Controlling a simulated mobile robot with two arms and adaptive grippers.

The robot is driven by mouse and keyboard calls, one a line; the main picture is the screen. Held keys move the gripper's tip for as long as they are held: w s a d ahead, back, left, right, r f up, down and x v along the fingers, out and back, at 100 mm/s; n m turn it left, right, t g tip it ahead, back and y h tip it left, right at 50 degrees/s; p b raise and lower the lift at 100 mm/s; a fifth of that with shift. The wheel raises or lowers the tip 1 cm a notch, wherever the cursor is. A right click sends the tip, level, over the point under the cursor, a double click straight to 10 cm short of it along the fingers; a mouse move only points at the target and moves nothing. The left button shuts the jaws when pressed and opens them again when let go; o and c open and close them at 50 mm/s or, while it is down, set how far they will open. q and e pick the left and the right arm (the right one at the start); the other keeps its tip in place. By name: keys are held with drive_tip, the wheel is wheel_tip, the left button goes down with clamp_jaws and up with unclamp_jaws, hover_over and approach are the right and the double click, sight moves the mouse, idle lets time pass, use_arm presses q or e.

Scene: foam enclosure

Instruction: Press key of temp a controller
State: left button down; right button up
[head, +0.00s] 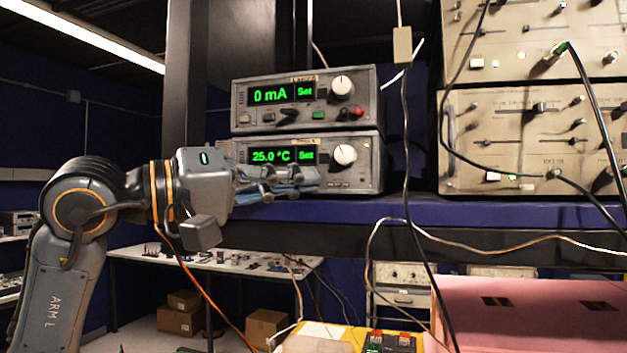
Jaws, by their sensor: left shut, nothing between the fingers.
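The temperature controller (365,172) is the lower of two stacked grey boxes on the blue shelf. Its green display reads 25.0 °C with "Set" beside it, and a white knob sits to the right. My left gripper (309,180) is shut and empty in front of the lower left part of its panel. The fingers point right and hide most of the lower row of keys. I cannot tell whether a fingertip touches a key. My right gripper is not in view.
A similar box reading 0 mA (360,98) sits on top of the controller. Beige instrument racks (530,165) stand at the right. A black cable (405,150) hangs just right of the boxes. The blue shelf (400,209) edge runs below the gripper.

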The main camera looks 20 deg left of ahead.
use_arm(q)
drive_tip(key=shift+w, duration=0.1)
idle(0.7)
drive_tip(key=shift+w, duration=0.35)
drive_tip(key=shift+w, duration=0.3)
idle(0.7)
drive_tip(key=shift+s, duration=0.75)
drive_tip(key=s+b, duration=0.1)
drive_tip(key=s, duration=0.4)
idle(0.4)
